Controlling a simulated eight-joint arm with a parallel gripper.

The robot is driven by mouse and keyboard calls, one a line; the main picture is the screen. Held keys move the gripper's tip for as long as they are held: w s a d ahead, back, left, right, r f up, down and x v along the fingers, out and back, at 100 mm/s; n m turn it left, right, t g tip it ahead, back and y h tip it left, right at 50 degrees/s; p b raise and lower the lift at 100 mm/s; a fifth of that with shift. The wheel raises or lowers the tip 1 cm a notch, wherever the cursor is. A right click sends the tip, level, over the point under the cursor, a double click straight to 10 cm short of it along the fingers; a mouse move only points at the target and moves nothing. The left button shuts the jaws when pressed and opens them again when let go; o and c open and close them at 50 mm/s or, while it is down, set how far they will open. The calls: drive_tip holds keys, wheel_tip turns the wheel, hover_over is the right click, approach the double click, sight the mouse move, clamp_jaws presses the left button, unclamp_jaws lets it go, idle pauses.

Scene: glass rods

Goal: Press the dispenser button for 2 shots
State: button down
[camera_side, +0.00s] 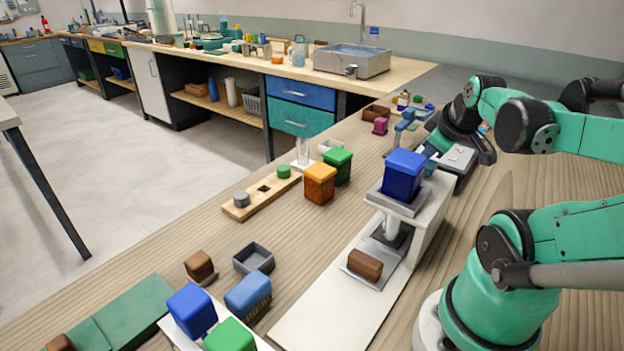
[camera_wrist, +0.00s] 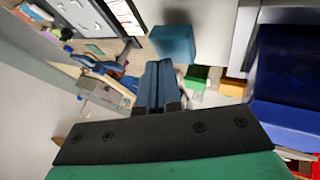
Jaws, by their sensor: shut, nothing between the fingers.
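The dispenser (camera_side: 428,215) is a white stand on a long white base at the right of the side view. A dark blue container (camera_side: 404,176) sits on its top plate, with a pale nozzle below. A brown block (camera_side: 365,265) lies on a grey plate under the nozzle. The blue container shows at the right of the wrist view (camera_wrist: 285,85). My gripper (camera_wrist: 158,66) is shut and empty, beside the dispenser's top. A teal block (camera_wrist: 173,43), possibly the button, shows just past the fingertips; I cannot tell whether they touch.
Orange (camera_side: 320,183) and green (camera_side: 338,166) containers stand left of the dispenser. A wooden strip (camera_side: 262,190) with small round pieces lies further left. Blue and green containers, a grey tray (camera_side: 253,258) and a green mat (camera_side: 125,315) are at the front left.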

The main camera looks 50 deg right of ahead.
sight(428, 164)
drive_tip(key=shift+f, duration=0.7)
idle(0.5)
drive_tip(key=shift+r, duration=1.15)
drive_tip(key=shift+r, duration=2.5)
idle(0.5)
wheel_tip(428, 164, up, 4)
drive_tip(key=shift+f, duration=0.1)
drive_tip(key=shift+f, duration=0.15)
